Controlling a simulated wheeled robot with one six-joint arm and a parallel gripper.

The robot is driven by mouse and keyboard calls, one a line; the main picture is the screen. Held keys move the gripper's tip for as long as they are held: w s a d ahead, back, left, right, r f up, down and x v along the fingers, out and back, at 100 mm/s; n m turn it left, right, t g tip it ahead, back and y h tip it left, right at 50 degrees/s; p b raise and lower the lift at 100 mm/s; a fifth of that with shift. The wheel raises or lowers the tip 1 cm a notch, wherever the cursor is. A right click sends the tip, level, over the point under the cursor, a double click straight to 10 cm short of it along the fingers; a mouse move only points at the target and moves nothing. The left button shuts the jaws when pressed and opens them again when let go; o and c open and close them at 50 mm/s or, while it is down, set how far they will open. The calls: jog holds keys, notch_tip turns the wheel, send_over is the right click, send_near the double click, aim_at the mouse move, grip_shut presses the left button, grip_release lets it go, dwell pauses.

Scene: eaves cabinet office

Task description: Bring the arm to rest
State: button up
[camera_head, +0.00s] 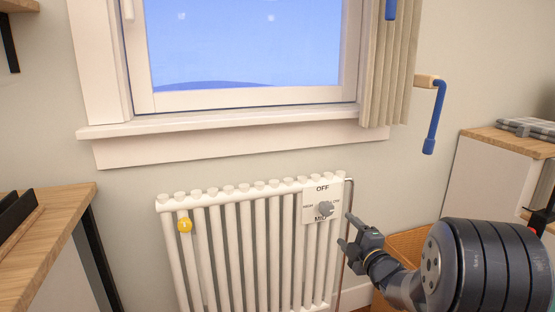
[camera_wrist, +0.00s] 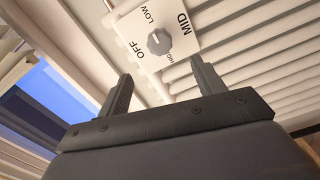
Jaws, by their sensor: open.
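My gripper (camera_head: 347,232) is at the lower right of the head view, in front of the right end of a white radiator (camera_head: 240,235). In the wrist view my gripper (camera_wrist: 160,88) has its two dark fingers spread apart with nothing between them. A grey dial (camera_head: 325,208) sits on a white plate with OFF and MID markings, just up and left of the fingers. The dial (camera_wrist: 159,42) also shows in the wrist view, ahead of the gap between the fingers and apart from them.
A window sill (camera_head: 230,122) runs above the radiator. A blue crank handle (camera_head: 434,120) sticks out from the wall at right. A wooden-topped cabinet (camera_head: 500,165) stands at right, a wooden desk (camera_head: 50,225) at left.

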aim_at(329, 211)
jog(key=b+x, duration=0.1)
jog(key=x, duration=1)
jog(key=shift+r+b, duration=0.1)
jog(key=shift+b, duration=0.3)
jog(key=m+p, duration=0.3)
jog(key=m, duration=0.1)
jog(key=shift+r+p, duration=0.1)
jog(key=shift+p, duration=0.3)
jog(key=m+p, duration=0.5)
jog(key=p, duration=0.1)
jog(key=shift+p, duration=0.35)
jog(key=m+p, duration=0.6)
jog(key=p, duration=0.2)
jog(key=m+p, duration=0.2)
jog(key=p, duration=0.2)
jog(key=shift+d+m, duration=0.1)
jog(key=shift+m, duration=0.3)
